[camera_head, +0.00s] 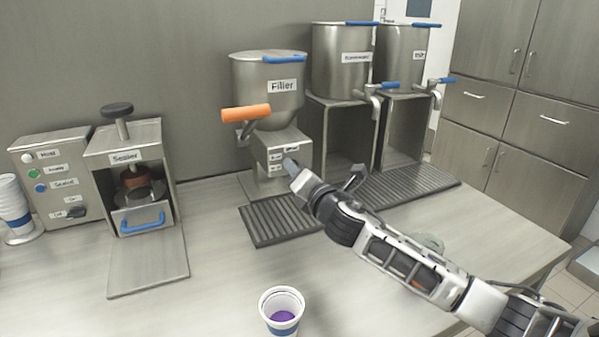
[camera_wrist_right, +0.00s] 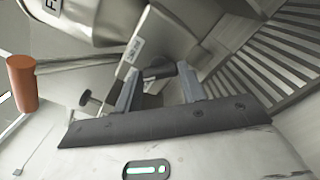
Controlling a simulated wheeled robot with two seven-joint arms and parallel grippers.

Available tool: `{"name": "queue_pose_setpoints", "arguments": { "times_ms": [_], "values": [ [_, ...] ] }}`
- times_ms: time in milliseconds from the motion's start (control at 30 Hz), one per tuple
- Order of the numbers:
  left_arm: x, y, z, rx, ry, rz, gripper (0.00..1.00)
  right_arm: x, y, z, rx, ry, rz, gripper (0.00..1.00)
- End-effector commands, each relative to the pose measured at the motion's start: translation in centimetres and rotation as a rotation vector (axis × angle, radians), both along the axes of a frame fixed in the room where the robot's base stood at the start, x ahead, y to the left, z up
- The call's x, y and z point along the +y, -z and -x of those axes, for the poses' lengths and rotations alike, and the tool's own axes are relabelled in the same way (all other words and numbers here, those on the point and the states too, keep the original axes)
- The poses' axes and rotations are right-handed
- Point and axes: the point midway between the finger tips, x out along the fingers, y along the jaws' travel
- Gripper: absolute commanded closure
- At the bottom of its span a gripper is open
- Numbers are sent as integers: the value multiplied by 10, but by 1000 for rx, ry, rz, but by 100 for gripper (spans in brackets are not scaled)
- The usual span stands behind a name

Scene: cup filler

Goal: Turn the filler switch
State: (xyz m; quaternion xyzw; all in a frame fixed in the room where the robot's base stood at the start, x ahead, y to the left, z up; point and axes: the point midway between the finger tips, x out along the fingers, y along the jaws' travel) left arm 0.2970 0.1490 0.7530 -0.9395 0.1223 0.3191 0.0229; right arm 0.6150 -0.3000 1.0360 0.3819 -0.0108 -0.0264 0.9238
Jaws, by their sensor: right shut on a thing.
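The filler (camera_head: 268,88) is a steel hopper with a blue handle on top and an orange lever on its front. Its labelled base block (camera_head: 283,150) stands behind the drip grate. My right gripper (camera_head: 290,164) reaches in from the right and meets the front of this block. In the right wrist view, its two fingers (camera_wrist_right: 159,85) close around a dark switch knob (camera_wrist_right: 158,68) on the block. In the head view the gripper hides the switch, so its setting cannot be told. My left gripper is not in view.
The orange lever (camera_head: 246,113) sticks out left above my gripper. Two more dispensers (camera_head: 342,62) stand to the right, over a drip grate (camera_head: 410,183). The sealer (camera_head: 130,165) is at left. A cup with purple contents (camera_head: 282,311) stands at the front. The counter between is clear.

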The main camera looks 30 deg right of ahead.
Motion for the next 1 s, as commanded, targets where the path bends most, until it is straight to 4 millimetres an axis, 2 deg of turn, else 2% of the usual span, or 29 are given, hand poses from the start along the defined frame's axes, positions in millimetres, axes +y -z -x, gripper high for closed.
{"name": "queue_pose_setpoints", "arguments": {
  "times_ms": [500, 533, 600, 867, 1000],
  "values": [
    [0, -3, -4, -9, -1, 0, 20, 0, 0, 0, -1, 0, -21, 83],
    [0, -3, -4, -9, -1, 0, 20, 0, 0, 0, -1, 0, -20, 55],
    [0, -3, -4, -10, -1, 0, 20, 0, 0, 0, -1, 0, -20, 38],
    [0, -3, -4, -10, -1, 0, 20, 0, 0, 0, -1, 0, -19, 38],
    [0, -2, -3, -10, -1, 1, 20, 0, 1, 8, 0, 1, -18, 38]
  ]
}}
